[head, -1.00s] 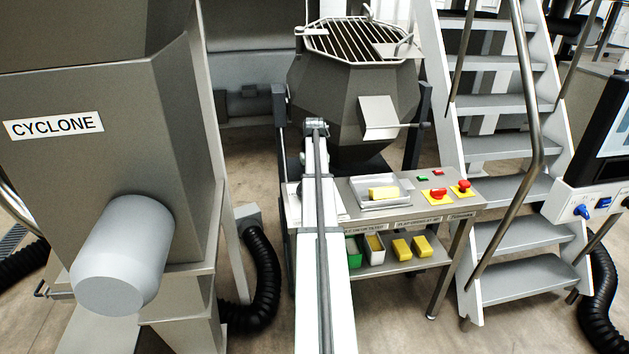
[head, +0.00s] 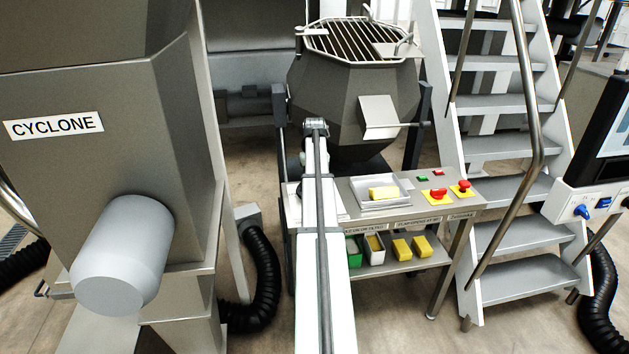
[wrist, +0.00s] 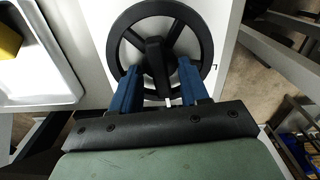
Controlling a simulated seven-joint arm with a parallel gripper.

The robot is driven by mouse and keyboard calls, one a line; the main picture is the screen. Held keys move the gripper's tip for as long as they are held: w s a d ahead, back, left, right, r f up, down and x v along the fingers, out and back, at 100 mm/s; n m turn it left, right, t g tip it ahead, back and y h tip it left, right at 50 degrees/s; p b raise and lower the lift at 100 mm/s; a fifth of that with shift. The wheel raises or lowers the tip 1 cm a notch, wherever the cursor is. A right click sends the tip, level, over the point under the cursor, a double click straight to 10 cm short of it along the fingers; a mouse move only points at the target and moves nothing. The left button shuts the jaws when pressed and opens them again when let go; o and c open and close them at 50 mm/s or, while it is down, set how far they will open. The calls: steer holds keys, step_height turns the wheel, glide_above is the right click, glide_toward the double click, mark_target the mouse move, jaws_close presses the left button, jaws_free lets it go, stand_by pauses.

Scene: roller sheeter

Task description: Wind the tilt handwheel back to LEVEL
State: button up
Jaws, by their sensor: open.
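In the wrist view a black spoked handwheel (wrist: 204,45) lies over a white surface. A black grip or hub piece (wrist: 156,58) stands over its middle and lower part. My gripper (wrist: 159,70) is open, with one blue finger on each side of that black piece; a gap shows beside it, and I cannot tell whether either finger touches. A small white mark shows just below the piece, between the fingers. In the head view my own arm hides the handwheel and the gripper. No LEVEL marking can be read.
A white tray (wrist: 62,88) with a yellow block lies left of the wheel. In the head view a grey vessel with a grate (head: 352,40) stands behind the bench (head: 432,204), which carries red stop buttons (head: 438,194). The cyclone (head: 110,160) stands left, metal stairs (head: 505,148) right.

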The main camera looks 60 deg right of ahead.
step_height(320, 180, up, 14)
stand_by(0.6)
steer(key=shift+o, duration=0.2)
steer(key=shift+f, duration=0.1)
